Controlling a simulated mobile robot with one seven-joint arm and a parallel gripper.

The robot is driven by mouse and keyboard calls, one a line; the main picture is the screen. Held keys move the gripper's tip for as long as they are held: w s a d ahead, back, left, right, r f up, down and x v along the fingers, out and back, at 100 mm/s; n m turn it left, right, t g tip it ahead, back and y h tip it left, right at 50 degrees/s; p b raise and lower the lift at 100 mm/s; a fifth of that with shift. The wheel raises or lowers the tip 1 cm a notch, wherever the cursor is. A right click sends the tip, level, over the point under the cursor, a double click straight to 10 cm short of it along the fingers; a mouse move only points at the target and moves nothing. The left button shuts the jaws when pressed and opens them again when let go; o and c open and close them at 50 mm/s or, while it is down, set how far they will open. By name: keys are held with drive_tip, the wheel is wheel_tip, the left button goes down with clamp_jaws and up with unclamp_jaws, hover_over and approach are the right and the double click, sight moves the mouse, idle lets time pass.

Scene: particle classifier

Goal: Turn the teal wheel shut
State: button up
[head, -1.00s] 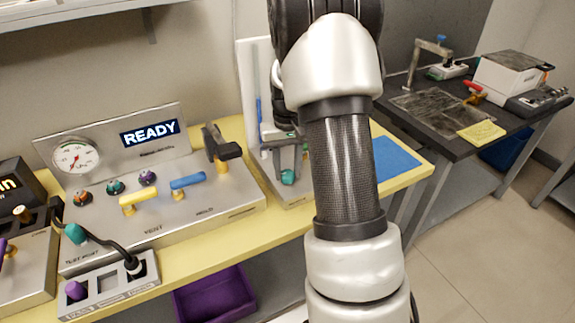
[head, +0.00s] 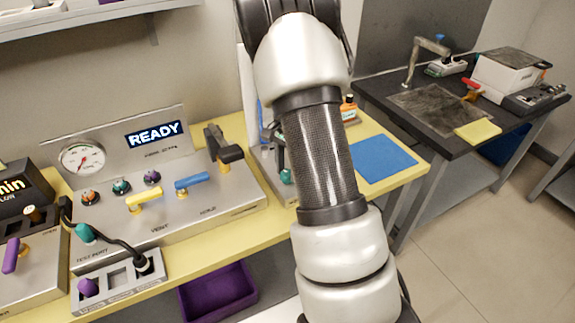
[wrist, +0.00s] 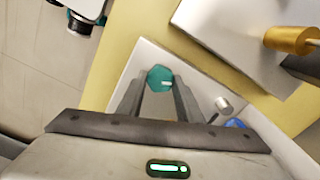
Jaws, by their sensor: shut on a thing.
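The teal wheel (wrist: 160,76) sits between the fingertips of my gripper (wrist: 161,88) in the wrist view. It is a small faceted knob with a pale mark on its face. My gripper is shut on it, one finger on each side. In the head view the teal wheel (head: 286,176) shows low beside my arm, on a grey base at the right of the large panel. My arm hides most of the gripper and of that base there.
A grey panel (head: 240,196) with a gauge, a READY display, knobs and yellow and blue levers stands to the left. A blue mat (head: 383,158) and an orange bottle (head: 349,108) are to the right. A purple bin (head: 217,292) is below the yellow bench.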

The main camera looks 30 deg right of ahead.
drive_tip(key=shift+r+m+p, duration=0.1)
drive_tip(key=shift+m+p, duration=0.6)
drive_tip(key=shift+m, duration=1.3)
drive_tip(key=o, duration=1)
drive_tip(key=shift+o, duration=0.2)
wheel_tip(320, 180, up, 17)
drive_tip(key=p, duration=0.2)
drive_tip(key=shift+r, duration=0.2)
